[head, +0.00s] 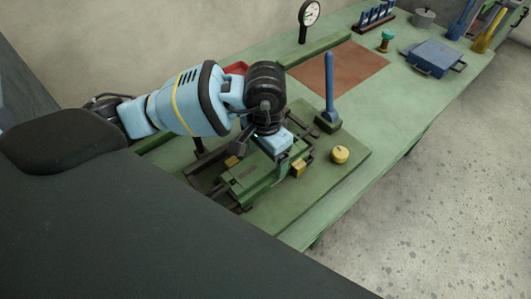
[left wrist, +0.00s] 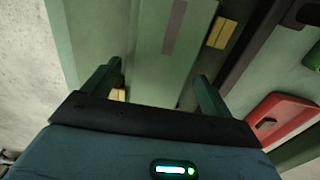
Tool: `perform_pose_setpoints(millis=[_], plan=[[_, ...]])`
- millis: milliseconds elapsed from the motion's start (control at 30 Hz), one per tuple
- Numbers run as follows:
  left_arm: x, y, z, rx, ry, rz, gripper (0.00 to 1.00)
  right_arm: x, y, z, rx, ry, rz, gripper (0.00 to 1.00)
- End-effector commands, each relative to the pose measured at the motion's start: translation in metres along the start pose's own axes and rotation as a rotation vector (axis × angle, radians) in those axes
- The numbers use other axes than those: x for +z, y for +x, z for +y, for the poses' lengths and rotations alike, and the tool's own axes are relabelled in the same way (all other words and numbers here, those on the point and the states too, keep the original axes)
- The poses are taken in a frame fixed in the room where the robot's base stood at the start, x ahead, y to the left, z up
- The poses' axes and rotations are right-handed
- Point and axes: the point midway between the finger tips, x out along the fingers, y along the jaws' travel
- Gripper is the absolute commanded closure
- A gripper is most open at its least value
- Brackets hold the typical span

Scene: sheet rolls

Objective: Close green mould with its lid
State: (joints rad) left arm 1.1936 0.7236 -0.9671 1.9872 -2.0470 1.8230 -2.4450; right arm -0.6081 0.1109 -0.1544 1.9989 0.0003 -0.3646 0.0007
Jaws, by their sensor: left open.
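The green mould (head: 252,185) is a long green block on a green base plate near the front of the bench, with yellow blocks at its sides. My left gripper (head: 266,162) is over its far end, pointing down and hiding part of it. In the left wrist view, the open gripper (left wrist: 160,74) has its green fingers on either side of a flat green top piece (left wrist: 153,50) with a darker strip. Whether this piece is the lid, and whether it is seated, I cannot tell. My right gripper is not in view.
A blue upright lever (head: 330,95) and a yellow knob (head: 340,154) stand right of the mould. A red tray (head: 236,68) is partly hidden behind my arm. A brown mat (head: 338,69), dial gauge (head: 309,14) and blue case (head: 433,56) are farther back. The bench's right edge drops to floor.

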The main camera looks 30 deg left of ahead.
Motion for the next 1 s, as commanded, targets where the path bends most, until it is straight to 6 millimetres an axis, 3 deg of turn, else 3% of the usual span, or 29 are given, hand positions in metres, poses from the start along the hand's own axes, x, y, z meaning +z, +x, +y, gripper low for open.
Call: perform_pose_setpoints(millis=[233, 700, 1000], plan=[[0.000, -0.004, 0.000, -0.001, 0.000, -0.002, 0.15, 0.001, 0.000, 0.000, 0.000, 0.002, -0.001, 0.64], [0.000, -0.069, 0.000, -0.001, 0.000, 0.001, 0.15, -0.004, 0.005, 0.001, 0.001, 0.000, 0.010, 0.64], [0.000, -0.078, 0.000, 0.000, 0.000, -0.001, 0.15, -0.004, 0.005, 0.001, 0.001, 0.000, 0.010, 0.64]])
